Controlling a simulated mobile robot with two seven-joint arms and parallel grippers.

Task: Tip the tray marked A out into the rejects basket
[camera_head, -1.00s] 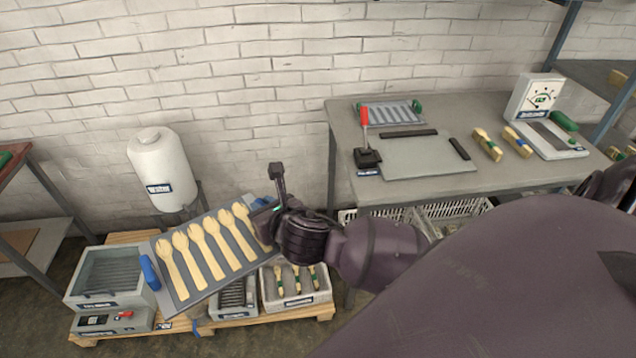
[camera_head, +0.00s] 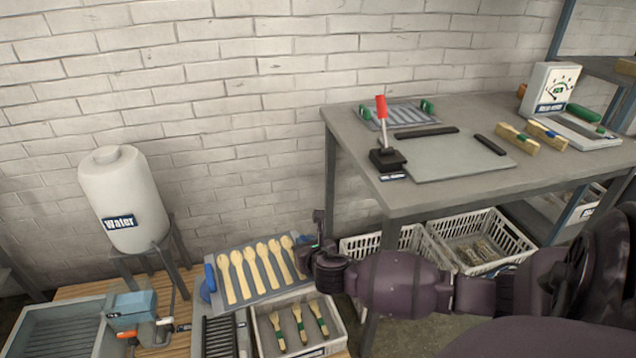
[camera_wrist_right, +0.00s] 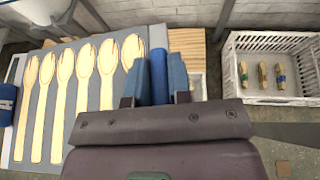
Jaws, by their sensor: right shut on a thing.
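My right gripper (camera_head: 318,258) is shut on the blue handle (camera_wrist_right: 158,78) at the right end of a grey tray (camera_head: 220,290). Several pale wooden spoons (camera_head: 262,272) lie side by side on the tray, roughly level, above the low pallet. I cannot read an A on it. Two white lattice baskets stand under the workbench, the left one (camera_head: 352,250) partly hidden and the right one (camera_head: 527,243) holding small pieces. Neither shows a readable label. The right wrist view shows a white basket (camera_wrist_right: 275,100) with three banded bundles, apart from the tray. My left gripper is not in view.
A water tank (camera_head: 122,195) is to the left. The grey workbench (camera_head: 370,190), with a red-handled press (camera_head: 385,155), stands right, its leg (camera_head: 385,260) near my right arm.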

